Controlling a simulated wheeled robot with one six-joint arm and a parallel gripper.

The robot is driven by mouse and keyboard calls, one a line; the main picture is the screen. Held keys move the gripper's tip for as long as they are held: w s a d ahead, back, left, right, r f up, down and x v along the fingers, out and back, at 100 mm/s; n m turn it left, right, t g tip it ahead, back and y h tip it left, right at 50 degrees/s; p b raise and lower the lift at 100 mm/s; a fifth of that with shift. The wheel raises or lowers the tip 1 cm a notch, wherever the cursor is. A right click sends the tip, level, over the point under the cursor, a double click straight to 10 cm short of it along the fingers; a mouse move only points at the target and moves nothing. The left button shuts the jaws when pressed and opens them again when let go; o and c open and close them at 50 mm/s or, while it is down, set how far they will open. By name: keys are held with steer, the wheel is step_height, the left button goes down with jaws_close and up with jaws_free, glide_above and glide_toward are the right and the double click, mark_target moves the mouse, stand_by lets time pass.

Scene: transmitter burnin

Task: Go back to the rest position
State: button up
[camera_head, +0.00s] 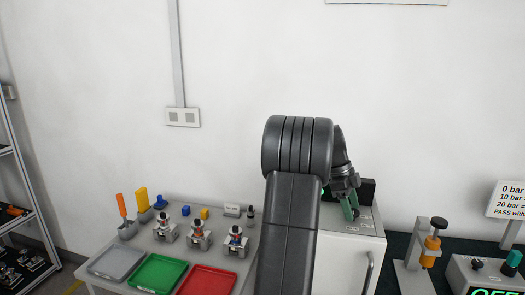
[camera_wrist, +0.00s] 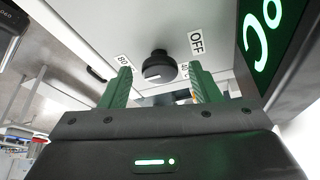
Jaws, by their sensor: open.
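My gripper (camera_wrist: 161,88) is open, with its two green fingers apart and nothing held between them. In the wrist view a black round knob (camera_wrist: 159,67) on a pale panel (camera_wrist: 205,25) shows just beyond and between the fingertips; I cannot tell how far off it is. A label reading OFF (camera_wrist: 196,43) is to the right of the knob, and other labels are partly hidden by the fingers. In the head view my arm reaches up and bends right, and my gripper (camera_head: 350,206) is low over the white cabinet (camera_head: 338,262), partly hidden by the wrist.
A green-lit display (camera_wrist: 270,40) with a degree sign stands close at the right. A grey table left of my arm holds grey (camera_head: 116,262), green (camera_head: 158,273) and red (camera_head: 206,281) trays and several small fixtures. A press with an orange part (camera_head: 430,250) stands right.

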steer(key=n, duration=0.2)
steer(key=n+t+b, duration=0.1)
steer(key=n, duration=0.1)
steer(key=shift+s+n+t+h, duration=0.2)
steer(key=shift+n+t+h, duration=0.1)
steer(key=shift+h, duration=0.1)
steer(key=n+t+b, duration=0.1)
steer(key=n, duration=0.2)
steer(key=shift+s, duration=0.1)
steer(key=n+t, duration=0.1)
steer(key=n, duration=0.1)
steer(key=n+t, duration=0.1)
steer(key=n, duration=0.1)
steer(key=shift+s+n+y, duration=0.15)
steer(key=shift+n+y, duration=0.15)
steer(key=shift+n, duration=0.1)
steer(key=shift+n+t+y+p, duration=0.4)
steer(key=shift+n, duration=1)
